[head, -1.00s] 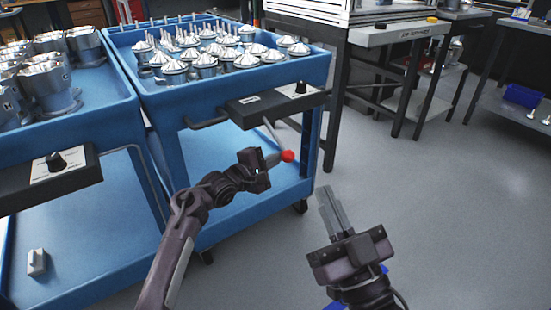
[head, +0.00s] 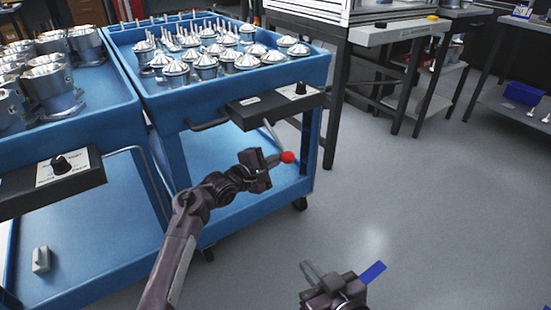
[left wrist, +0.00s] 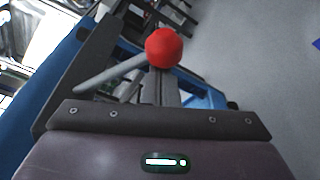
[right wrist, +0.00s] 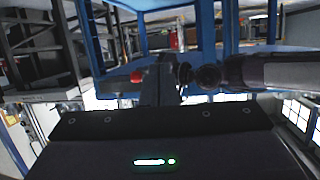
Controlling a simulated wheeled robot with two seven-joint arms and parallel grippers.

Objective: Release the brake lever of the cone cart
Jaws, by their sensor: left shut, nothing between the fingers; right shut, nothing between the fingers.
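The cone cart (head: 240,95) is a blue two-shelf cart with silver cone-topped parts on its top tray. Its brake lever (head: 271,133) is a thin grey rod slanting down from the dark front panel to a red ball knob (head: 287,157). The knob also shows large in the left wrist view (left wrist: 164,48). My left gripper (head: 274,159) is shut and empty right at the knob; I cannot tell whether it touches. My right gripper (head: 308,268) is shut and empty, low over the floor. The knob shows small in the right wrist view (right wrist: 137,76).
A second blue cart (head: 90,125) with silver housings stands close on the left, with its own dark knob panel (head: 60,172). A dark-legged bench (head: 335,100) stands behind right. A blue patch (head: 373,273) shows beside my right gripper. The grey floor on the right is open.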

